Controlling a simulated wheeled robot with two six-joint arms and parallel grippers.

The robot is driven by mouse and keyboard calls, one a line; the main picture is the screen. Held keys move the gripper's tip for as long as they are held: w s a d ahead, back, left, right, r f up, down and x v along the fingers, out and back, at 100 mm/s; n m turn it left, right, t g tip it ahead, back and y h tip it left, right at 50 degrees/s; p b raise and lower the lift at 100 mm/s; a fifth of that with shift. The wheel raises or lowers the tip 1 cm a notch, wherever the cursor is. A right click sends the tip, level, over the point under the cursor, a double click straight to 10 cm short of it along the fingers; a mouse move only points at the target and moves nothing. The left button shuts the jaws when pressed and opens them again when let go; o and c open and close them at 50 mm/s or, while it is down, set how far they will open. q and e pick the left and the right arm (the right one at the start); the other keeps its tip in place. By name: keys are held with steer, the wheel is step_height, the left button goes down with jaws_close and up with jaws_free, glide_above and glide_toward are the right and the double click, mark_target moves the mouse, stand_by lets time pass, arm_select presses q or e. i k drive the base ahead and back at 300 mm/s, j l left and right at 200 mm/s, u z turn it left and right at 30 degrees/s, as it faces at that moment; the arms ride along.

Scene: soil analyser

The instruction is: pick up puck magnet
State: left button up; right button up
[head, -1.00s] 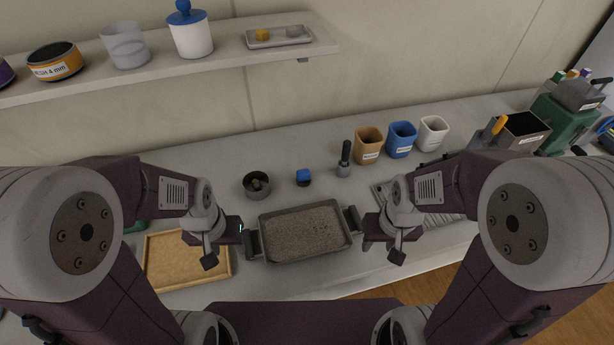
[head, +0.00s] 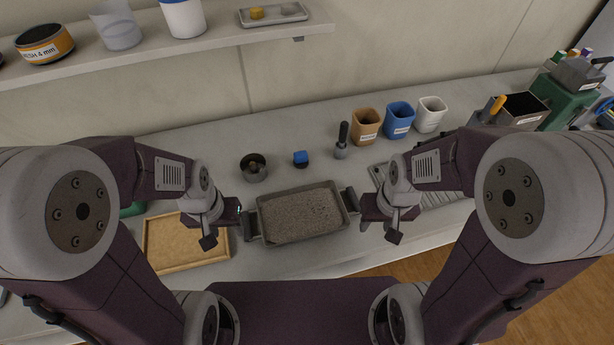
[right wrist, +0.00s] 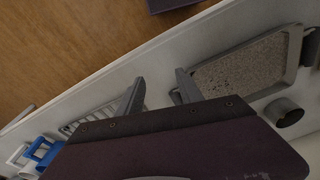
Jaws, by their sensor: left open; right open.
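A small blue-topped block with a dark base (head: 300,158), which looks like the puck magnet, stands on the counter behind the soil tray (head: 262,216). My left gripper (head: 240,210) is open beside the tray's left handle, in front and to the left of the blue-topped block. My right gripper (head: 364,208) is open by the tray's right handle; whether it touches is unclear. In the right wrist view its two fingers (right wrist: 160,88) stand apart with nothing between them, and the tray (right wrist: 294,52) is to their right. The blue-topped block is not visible there.
A round dark pot (head: 254,175) stands left of the block, and a black-handled tool (head: 342,142) to its right. Brown (head: 366,125), blue (head: 398,120) and white cups (head: 431,114) stand farther right. A wooden tray (head: 152,262) lies at left. A shelf (head: 215,29) overhangs the back.

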mark_target(301, 160)
steer(key=l+u, duration=0.2)
steer(key=u, duration=0.3)
steer(key=l+u, duration=0.25)
steer(key=u, duration=0.25)
steer(key=l+u, duration=0.2)
steer(key=u, duration=0.3)
steer(key=k, duration=0.05)
